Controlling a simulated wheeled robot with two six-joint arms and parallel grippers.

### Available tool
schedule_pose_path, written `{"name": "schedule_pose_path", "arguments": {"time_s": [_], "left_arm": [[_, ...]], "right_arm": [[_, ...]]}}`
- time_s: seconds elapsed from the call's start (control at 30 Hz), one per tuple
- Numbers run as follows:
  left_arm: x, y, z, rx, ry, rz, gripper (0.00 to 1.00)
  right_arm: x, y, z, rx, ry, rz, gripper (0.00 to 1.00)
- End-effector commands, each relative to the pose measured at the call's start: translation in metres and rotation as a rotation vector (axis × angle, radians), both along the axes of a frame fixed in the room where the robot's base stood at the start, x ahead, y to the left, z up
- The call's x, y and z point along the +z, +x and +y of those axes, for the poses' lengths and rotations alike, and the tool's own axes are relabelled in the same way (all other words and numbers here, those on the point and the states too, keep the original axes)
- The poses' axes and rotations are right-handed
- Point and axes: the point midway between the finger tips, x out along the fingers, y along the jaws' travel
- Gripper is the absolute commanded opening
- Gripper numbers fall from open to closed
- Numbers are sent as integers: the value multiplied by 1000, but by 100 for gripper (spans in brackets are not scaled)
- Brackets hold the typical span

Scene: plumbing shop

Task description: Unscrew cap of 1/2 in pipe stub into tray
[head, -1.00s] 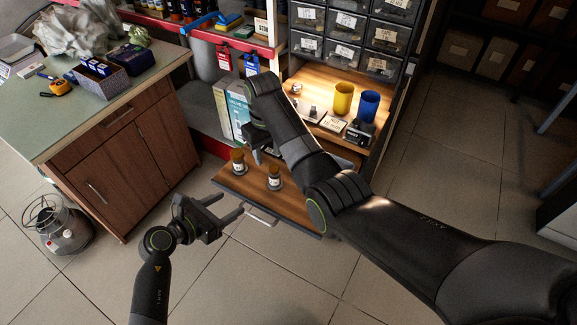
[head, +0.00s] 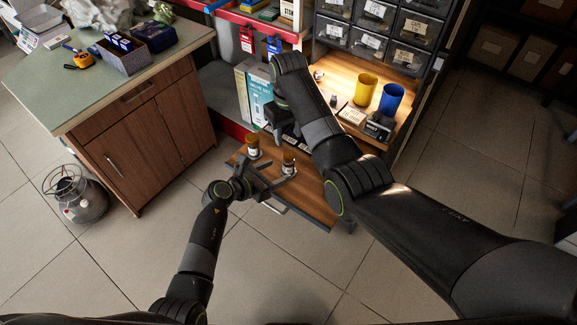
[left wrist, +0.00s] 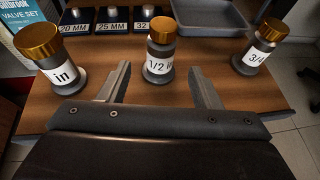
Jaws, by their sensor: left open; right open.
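The 1/2 in pipe stub (left wrist: 158,68) stands upright on the wooden board, with a copper-coloured cap (left wrist: 163,29) on top and a white label. My left gripper (left wrist: 160,72) is open, its fingers on either side of the stub's lower part, with gaps showing on both sides. In the head view my left gripper (head: 278,173) reaches low over the board beside a capped stub (head: 289,160). The grey tray (left wrist: 208,15) lies behind the stub in the left wrist view. My right gripper (head: 282,130) is above the board, open and empty, partly hidden by its arm.
A capped stub marked "in" (left wrist: 61,75) stands left and a 3/4 stub (left wrist: 251,60) right. Several size-marked blocks (left wrist: 112,27) stand behind. A blue cup (head: 390,98), a yellow cup (head: 365,90) and a cabinet (head: 142,137) are nearby. Floor in front is clear.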

Motion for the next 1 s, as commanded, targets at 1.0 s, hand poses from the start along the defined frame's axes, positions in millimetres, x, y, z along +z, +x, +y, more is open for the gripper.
{"name": "schedule_pose_path", "arguments": {"time_s": [1.0], "left_arm": [[-24, 42, -42, 0, 0, 0, 58]], "right_arm": [[0, 0, 0, 0, 0, 0, 44]]}}
